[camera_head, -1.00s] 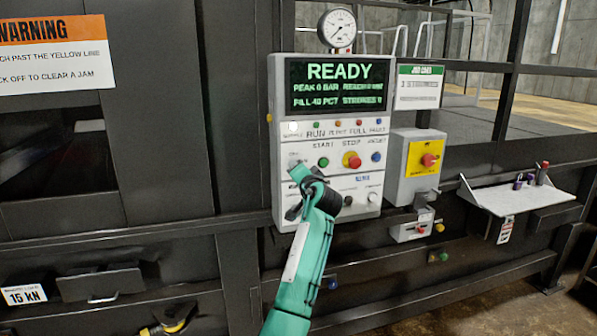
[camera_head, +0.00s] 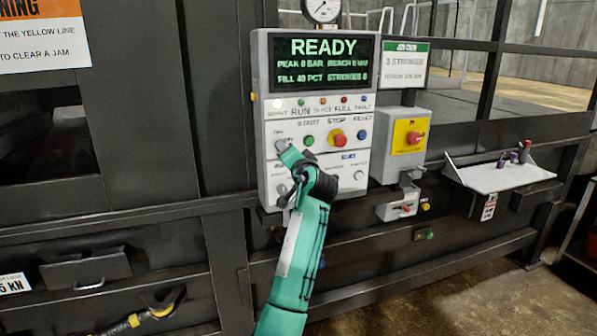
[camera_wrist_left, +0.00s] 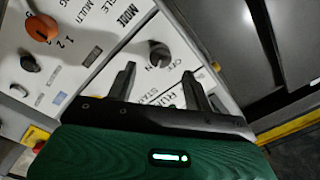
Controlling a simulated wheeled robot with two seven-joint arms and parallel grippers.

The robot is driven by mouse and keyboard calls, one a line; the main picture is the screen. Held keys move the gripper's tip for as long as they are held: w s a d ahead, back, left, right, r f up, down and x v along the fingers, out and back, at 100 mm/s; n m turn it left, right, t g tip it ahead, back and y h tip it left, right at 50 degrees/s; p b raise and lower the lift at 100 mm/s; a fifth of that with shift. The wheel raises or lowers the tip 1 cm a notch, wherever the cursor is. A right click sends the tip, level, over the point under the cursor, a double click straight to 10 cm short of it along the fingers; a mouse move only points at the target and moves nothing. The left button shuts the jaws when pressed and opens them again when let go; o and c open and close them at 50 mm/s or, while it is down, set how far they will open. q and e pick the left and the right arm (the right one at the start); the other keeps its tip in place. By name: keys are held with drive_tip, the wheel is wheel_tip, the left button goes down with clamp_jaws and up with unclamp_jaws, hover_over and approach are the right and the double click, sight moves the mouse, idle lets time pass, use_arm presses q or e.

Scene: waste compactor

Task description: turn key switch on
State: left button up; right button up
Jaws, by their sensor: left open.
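In the left wrist view, a small grey rotary switch (camera_wrist_left: 159,53) sits on the pale panel beside lettering that seems to read OFF; I take it for the key switch. My left gripper (camera_wrist_left: 156,74) is open, with one dark finger on each side of the line to this switch. The fingers look short of it and hold nothing. The switch is hard to make out there. My right gripper is not in view.
An orange knob (camera_wrist_left: 41,28) and a dark knob (camera_wrist_left: 29,63) are on the same panel. The green button (camera_head: 307,140), red stop button (camera_head: 340,140) and blue button (camera_head: 362,134) are close by. The yellow-plated isolator box (camera_head: 391,166) and a shelf (camera_head: 497,177) are to the right.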

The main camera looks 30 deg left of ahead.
use_arm(q)
drive_tip(key=b+v, duration=0.2)
drive_tip(key=v, duration=0.7)
drive_tip(key=shift+b, duration=0.3)
drive_tip(key=shift+f, duration=0.1)
